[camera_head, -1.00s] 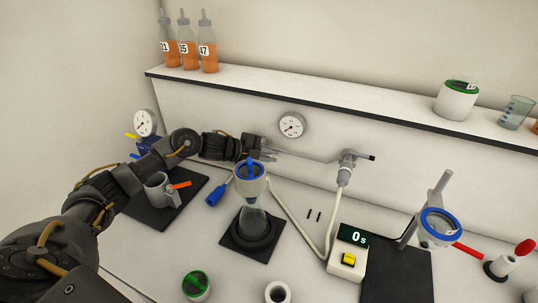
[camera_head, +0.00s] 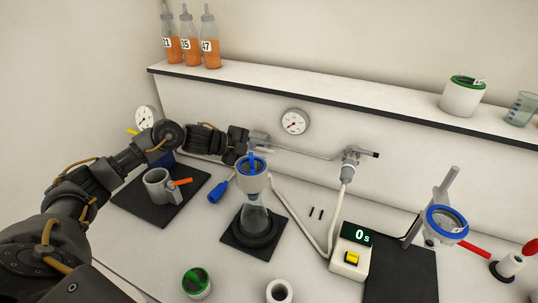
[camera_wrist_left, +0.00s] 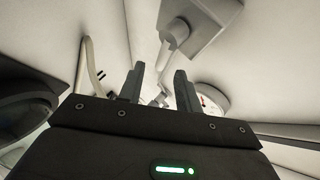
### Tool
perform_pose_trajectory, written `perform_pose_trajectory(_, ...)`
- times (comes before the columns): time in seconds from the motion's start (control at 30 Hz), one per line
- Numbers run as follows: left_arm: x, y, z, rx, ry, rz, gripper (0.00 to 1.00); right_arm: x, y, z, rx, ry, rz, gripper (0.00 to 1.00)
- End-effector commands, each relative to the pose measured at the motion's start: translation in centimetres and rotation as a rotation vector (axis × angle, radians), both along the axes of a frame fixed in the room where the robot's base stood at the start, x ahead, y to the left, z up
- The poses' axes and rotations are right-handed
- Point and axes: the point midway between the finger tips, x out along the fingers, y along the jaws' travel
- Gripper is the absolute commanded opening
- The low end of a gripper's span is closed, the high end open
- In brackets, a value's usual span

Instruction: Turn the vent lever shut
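A grey metal valve (camera_head: 350,160) is on the back wall, at the right end of a thin pipe. A short dark-tipped lever (camera_head: 368,154) sticks out to its right. I cannot tell for sure that this is the vent lever. My left gripper (camera_head: 264,141) is near the wall, left of the valve and well apart from it. In the left wrist view its two fingers (camera_wrist_left: 158,88) stand apart, with nothing clearly held between them. My right gripper is not in view.
A pale hose (camera_head: 330,215) hangs from the valve. A wall gauge (camera_head: 295,121) is above the pipe. A flask (camera_head: 255,218) with a blue-rimmed funnel (camera_head: 252,178) stands below my left gripper. A timer (camera_head: 350,252) stands in front of the valve. Bottles (camera_head: 190,45) stand on the shelf.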

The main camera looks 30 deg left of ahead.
Motion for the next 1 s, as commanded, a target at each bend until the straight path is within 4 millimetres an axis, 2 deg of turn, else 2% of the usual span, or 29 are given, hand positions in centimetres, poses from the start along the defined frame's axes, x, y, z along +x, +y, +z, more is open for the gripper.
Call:
perform_pose_trajectory(0.1,-1.7,1.5,0.6,0.005,0.0,0.0,0.34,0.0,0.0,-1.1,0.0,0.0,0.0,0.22)
perform_pose_trajectory(0.33,-3.7,3.3,2.1,0.003,0.001,0.001,0.34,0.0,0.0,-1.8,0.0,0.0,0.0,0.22)
perform_pose_trajectory(1.0,-4.1,3.6,2.6,0.0,0.001,0.0,0.34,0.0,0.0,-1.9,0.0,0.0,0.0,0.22)
